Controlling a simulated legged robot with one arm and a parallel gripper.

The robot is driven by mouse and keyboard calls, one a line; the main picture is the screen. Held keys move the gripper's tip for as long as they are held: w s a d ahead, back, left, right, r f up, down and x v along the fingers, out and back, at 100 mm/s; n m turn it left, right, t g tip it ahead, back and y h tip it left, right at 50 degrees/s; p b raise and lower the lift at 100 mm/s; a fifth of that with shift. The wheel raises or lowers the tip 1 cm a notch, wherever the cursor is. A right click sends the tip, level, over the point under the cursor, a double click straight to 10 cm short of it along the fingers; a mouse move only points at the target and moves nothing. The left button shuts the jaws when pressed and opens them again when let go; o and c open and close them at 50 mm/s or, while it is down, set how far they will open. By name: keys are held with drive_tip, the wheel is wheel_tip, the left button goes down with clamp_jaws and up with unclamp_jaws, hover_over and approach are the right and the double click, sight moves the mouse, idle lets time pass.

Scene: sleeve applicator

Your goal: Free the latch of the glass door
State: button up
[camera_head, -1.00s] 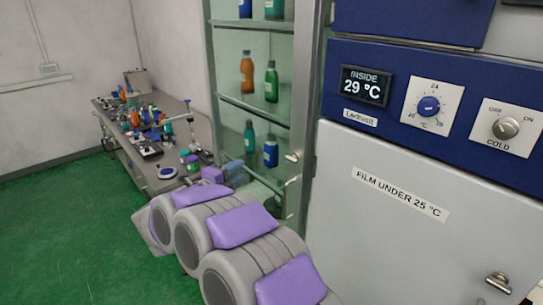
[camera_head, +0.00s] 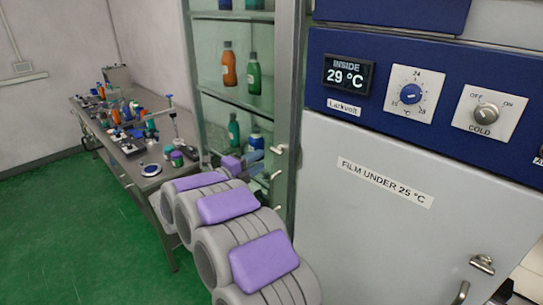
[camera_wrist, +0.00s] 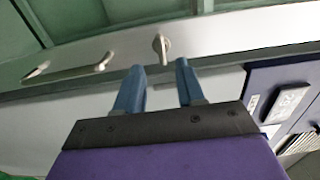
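The glass door (camera_head: 232,120) of the tall cabinet is closed or nearly so, with bottles behind it. Its small metal latch (camera_head: 280,149) sits on the grey frame, above a bar handle (camera_head: 277,176). In the wrist view, the frame runs across the picture, with the latch (camera_wrist: 161,48) near the top middle and the handle (camera_wrist: 70,69) to its left. My gripper (camera_wrist: 160,82) is open and empty, its two blue fingers pointing at the latch with a gap still between. In the head view, my gripper (camera_head: 254,161) is just left of the latch, partly hidden by my arm.
A grey cabinet with a blue panel (camera_head: 330,100) stands to the right, with a display, dial, switch and its own latch (camera_head: 482,264). A metal bench (camera_head: 146,184) with bottles and tools stands at left. The green floor (camera_head: 90,245) is open at lower left.

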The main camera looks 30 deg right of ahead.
sight(277, 151)
drive_tip(key=x, duration=0.6)
drive_tip(key=shift+w+d+b, duration=0.1)
drive_tip(key=shift+d+b, duration=0.2)
drive_tip(key=shift+d, duration=0.05)
drive_tip(key=shift+c, duration=0.4)
clamp_jaws()
